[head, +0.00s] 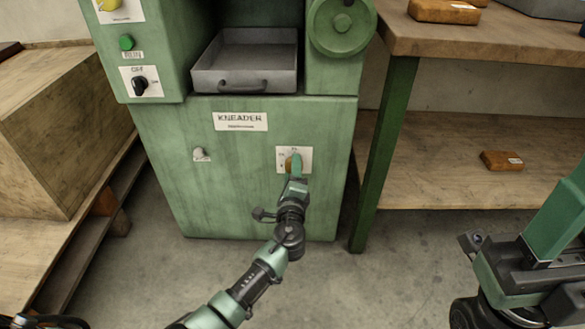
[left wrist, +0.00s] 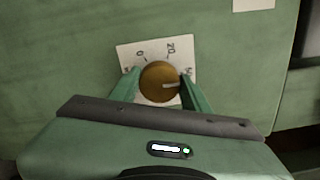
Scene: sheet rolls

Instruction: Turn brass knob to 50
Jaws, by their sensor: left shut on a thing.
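The brass knob (left wrist: 158,80) sits on a white dial plate (left wrist: 127,54) on the front of the green kneader. The plate shows 0 and 20; its other marks are partly hidden by my fingers. A pale line on the knob points right in the left wrist view, toward the right-hand finger. My left gripper (left wrist: 160,88) is shut on the knob, one finger on each side. In the head view my left gripper (head: 294,165) covers part of the knob and the plate (head: 306,154). My right arm shows at the right edge; its fingers cannot be made out.
The kneader has a grey tray (head: 245,65), a green handwheel (head: 341,24), a black switch (head: 140,85) and a green button (head: 126,42). A wooden bench (head: 480,35) stands right, a wooden crate (head: 60,130) left. The floor in front is clear.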

